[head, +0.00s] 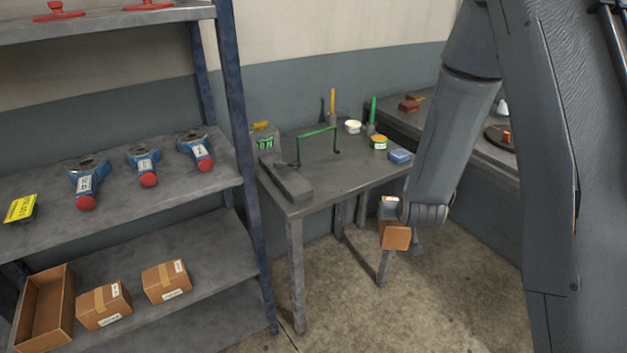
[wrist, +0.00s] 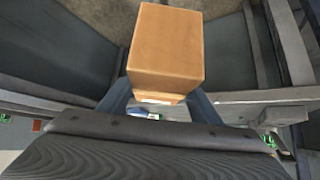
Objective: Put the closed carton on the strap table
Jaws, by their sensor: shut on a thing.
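My gripper (wrist: 160,108) is shut on a brown closed carton (wrist: 166,45), seen large in the wrist view. In the head view the carton (head: 395,237) hangs at the end of my arm, in front of the grey table's right front part and apart from it. My arm hides most of the gripper there. The grey table (head: 335,179) in the middle holds a green wire frame (head: 318,134), a dark grey block (head: 286,178) at its left side, and a blue box (head: 400,156) at its right. I cannot tell from a label whether it is the strap table.
A shelf rack (head: 245,150) on the left holds blue valves with red ends (head: 147,165), two more cartons (head: 104,305) and an open box (head: 45,308). Another bench (head: 462,140) stands behind my arm. The table's front middle is clear. Concrete floor (head: 440,300) is open below.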

